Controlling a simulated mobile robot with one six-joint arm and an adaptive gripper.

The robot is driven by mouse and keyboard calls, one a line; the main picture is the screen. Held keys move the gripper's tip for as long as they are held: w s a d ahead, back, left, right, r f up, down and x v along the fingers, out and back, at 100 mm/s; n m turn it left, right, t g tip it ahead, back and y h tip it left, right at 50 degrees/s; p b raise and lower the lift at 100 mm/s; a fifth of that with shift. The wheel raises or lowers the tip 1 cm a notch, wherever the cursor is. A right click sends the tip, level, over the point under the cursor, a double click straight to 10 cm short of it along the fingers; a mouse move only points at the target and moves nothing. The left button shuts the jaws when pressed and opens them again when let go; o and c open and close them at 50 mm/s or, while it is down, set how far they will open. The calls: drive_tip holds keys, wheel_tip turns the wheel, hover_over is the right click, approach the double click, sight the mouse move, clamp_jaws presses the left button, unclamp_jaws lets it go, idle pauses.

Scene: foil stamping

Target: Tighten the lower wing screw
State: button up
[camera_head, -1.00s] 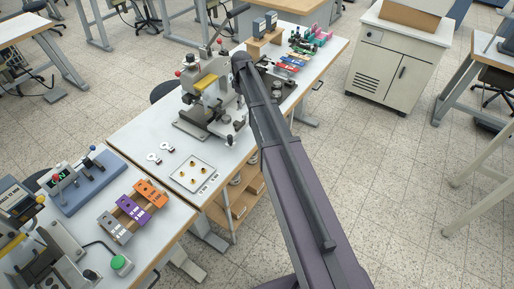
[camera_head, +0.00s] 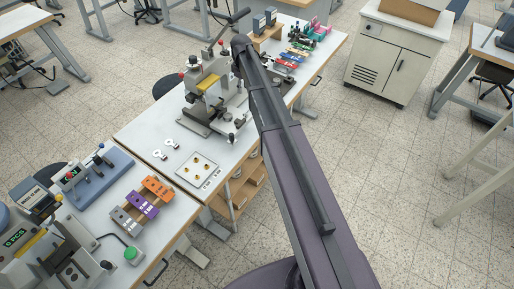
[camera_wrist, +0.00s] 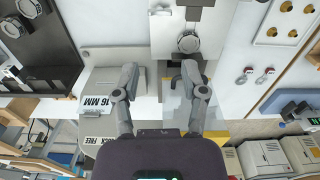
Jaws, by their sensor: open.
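The grey stamping press (camera_head: 212,78) stands on the middle white table in the head view, with a yellow bar on its front. My arm reaches up to its right side and hides my gripper there. In the wrist view my gripper (camera_wrist: 160,70) is open, its two grey fingers apart, above pale parts of the press. A round silver knob (camera_wrist: 188,43) lies just beyond the right fingertip. A small dark hooked part (camera_wrist: 173,82) shows between the fingers. I cannot tell which part is the lower wing screw. Nothing shows held in the fingers.
A white tray with brass pieces (camera_head: 183,174) and two small key-like pieces (camera_head: 165,147) lie left-front of the press. A label reading 16 MM (camera_wrist: 98,95) is left of my fingers. Coloured blocks (camera_head: 145,203) lie on the near table.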

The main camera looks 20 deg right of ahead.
drive_tip(key=s+f+m+b, duration=0.2)
drive_tip(key=s+m, duration=0.1)
drive_tip(key=s, duration=0.6)
drive_tip(key=s+a+f+m+b, duration=0.1)
drive_tip(key=s+f+m+b, duration=0.1)
drive_tip(key=s, duration=0.8)
drive_tip(key=s+a+f+m+b, duration=0.1)
drive_tip(key=s+f+m+b, duration=0.1)
drive_tip(key=s, duration=0.7)
drive_tip(key=shift+s+a+f+m+b, duration=0.15)
drive_tip(key=shift+a+f+m+b, duration=0.2)
drive_tip(key=shift+m+b, duration=0.4)
drive_tip(key=shift+d, duration=0.1)
